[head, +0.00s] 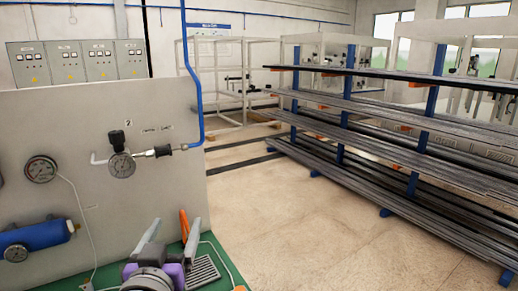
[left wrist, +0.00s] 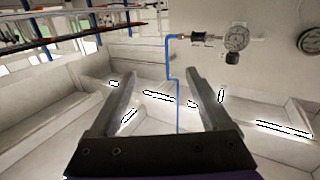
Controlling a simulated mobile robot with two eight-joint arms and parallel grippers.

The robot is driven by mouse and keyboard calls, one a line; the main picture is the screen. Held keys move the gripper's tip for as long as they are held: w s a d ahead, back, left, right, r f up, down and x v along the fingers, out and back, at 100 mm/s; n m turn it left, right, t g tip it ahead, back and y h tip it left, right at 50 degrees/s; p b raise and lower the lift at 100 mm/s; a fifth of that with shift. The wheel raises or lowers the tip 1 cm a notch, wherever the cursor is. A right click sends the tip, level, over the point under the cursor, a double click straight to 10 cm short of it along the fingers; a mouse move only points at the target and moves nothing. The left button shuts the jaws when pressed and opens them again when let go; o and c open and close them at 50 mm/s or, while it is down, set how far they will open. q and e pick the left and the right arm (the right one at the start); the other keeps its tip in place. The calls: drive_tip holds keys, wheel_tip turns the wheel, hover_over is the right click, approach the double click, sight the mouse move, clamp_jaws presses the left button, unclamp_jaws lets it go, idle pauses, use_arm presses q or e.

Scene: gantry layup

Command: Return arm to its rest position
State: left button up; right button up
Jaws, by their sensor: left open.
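My left gripper (head: 171,232) is at the bottom of the head view, with two grey fingers spread apart and pointing up. It is in front of the grey panel and over a green surface (head: 226,262). In the left wrist view my left gripper (left wrist: 162,82) is open, with nothing between its fingers. That view looks tilted, with the ceiling lights and a blue pipe (left wrist: 169,62) beyond the fingers. My right gripper is not in view.
A grey panel (head: 60,120) carries a pressure gauge (head: 122,164), a second gauge (head: 41,169) and a blue cylinder (head: 35,240). An orange item (head: 184,224) is close behind the gripper. A rack (head: 420,140) of long bars stands right. The floor (head: 300,230) between is clear.

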use_arm(q)
drive_tip(key=s+d+f+m+g+h, duration=0.2)
drive_tip(key=d+f+g+h, duration=0.15)
drive_tip(key=f, duration=0.75)
drive_tip(key=s+a+f+g+y, duration=0.1)
drive_tip(key=s+a+f+g, duration=0.1)
drive_tip(key=s+f, duration=0.3)
drive_tip(key=s+a+f+n+g+y, duration=0.1)
drive_tip(key=s+f+g, duration=0.2)
drive_tip(key=f, duration=0.8)
drive_tip(key=s+a+f+g+y, duration=0.1)
drive_tip(key=s+a+f+g, duration=0.1)
drive_tip(key=s+f, duration=0.5)
wheel_tip(320, 180, down, 2)
drive_tip(key=shift+a+f+g, duration=0.1)
drive_tip(key=shift+a+g, duration=0.25)
drive_tip(key=shift+g, duration=0.5)
